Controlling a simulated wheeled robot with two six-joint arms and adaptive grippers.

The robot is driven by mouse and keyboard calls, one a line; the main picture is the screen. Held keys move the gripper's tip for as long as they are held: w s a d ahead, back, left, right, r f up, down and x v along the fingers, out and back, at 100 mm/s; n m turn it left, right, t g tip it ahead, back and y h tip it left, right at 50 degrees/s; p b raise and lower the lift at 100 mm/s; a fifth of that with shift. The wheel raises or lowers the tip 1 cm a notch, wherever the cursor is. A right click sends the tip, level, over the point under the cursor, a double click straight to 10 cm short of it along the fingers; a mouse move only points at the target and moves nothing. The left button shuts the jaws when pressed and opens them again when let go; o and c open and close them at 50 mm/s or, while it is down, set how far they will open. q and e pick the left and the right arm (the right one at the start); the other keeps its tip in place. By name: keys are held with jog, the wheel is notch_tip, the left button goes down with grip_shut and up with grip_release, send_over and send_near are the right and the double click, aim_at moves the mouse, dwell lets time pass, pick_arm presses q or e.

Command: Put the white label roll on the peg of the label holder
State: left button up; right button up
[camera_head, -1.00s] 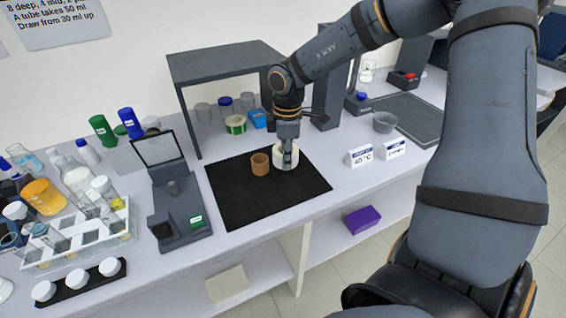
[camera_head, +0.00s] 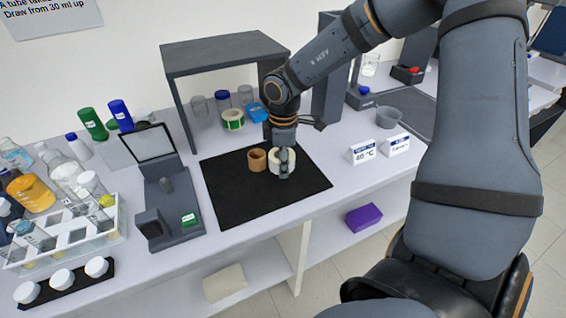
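The white label roll (camera_head: 274,165) stands on the black mat, right of a brown roll (camera_head: 257,160). My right gripper (camera_head: 284,166) points down at the white roll, and its fingers overlap the roll and hide part of it. The finger gap is too small to make out, so I cannot tell whether it grips. A dark grey device (camera_head: 170,212) with a short peg-like post (camera_head: 166,185), an upright panel and a green label stands left of the mat. It may be the label holder, but I cannot be certain. My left gripper is not in view.
The black mat (camera_head: 240,200) has bare room at its front. A grey shelf frame (camera_head: 222,55) stands behind it, with a green-and-white roll (camera_head: 232,119) and jars beneath. A tube rack (camera_head: 75,235) and bottles crowd the left. Signs (camera_head: 362,152) stand right.

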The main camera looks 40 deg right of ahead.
jog(key=shift+r+p, duration=0.55)
jog(key=shift+p, duration=0.05)
notch_tip(320, 180, up, 4)
jog(key=shift+f+p, duration=0.2)
jog(key=shift+p, duration=0.8)
notch_tip(320, 180, up, 8)
jog(key=p, duration=0.8)
jog(key=shift+f+p, duration=0.15)
jog(key=shift+p, duration=0.15)
